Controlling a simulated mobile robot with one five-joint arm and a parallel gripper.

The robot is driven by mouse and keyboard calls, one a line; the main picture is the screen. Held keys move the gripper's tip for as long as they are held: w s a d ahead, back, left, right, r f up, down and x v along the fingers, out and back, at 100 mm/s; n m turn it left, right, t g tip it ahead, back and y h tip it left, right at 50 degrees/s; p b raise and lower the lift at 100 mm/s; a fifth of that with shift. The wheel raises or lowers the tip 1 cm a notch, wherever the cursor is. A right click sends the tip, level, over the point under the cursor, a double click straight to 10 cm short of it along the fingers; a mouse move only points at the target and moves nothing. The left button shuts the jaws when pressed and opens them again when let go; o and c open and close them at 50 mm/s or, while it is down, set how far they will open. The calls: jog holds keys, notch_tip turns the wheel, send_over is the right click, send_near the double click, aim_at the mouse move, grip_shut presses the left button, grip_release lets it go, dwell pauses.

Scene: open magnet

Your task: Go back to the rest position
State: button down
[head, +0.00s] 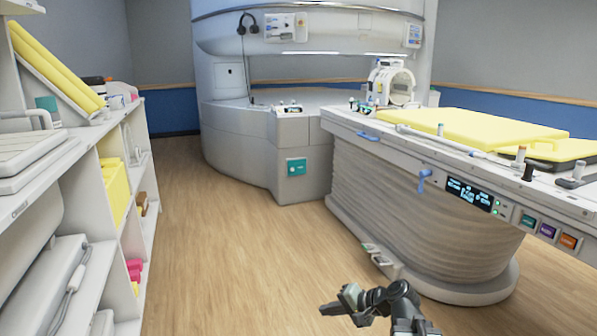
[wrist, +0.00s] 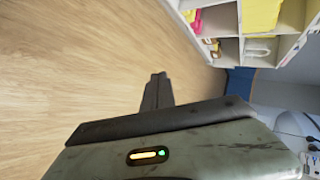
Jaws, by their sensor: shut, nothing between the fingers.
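My gripper (head: 328,308) is low in the head view, at the bottom middle, held over the bare wood floor. It points to the left and its fingers are closed together with nothing between them. In the wrist view my gripper's fingers (wrist: 158,82) show as one dark closed shape against the floor. My arm folds in from the bottom edge of the head view, right of the gripper. Nothing touches the gripper.
The patient table (head: 440,205) with yellow pads (head: 480,128) stands at right, its pedal box (head: 381,262) low at its base. The open magnet (head: 300,140) stands behind. White shelves (head: 95,200) line the left. The wood floor (head: 230,240) between is clear.

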jog(key=s+a+f+n+g+h+p, duration=0.1)
jog(key=s+a+f+n+g+h, duration=0.2)
jog(key=s+f, duration=0.15)
jog(key=s+d+f+n+g+h, duration=0.3)
jog(key=s+d+h, duration=0.3)
jog(key=d, duration=0.5)
notch_tip(320, 180, up, 38)
jog(key=p, duration=3.8)
jog(key=shift+w+a+f, duration=0.15)
jog(key=shift+a, duration=0.1)
jog(key=shift+a, duration=0.1)
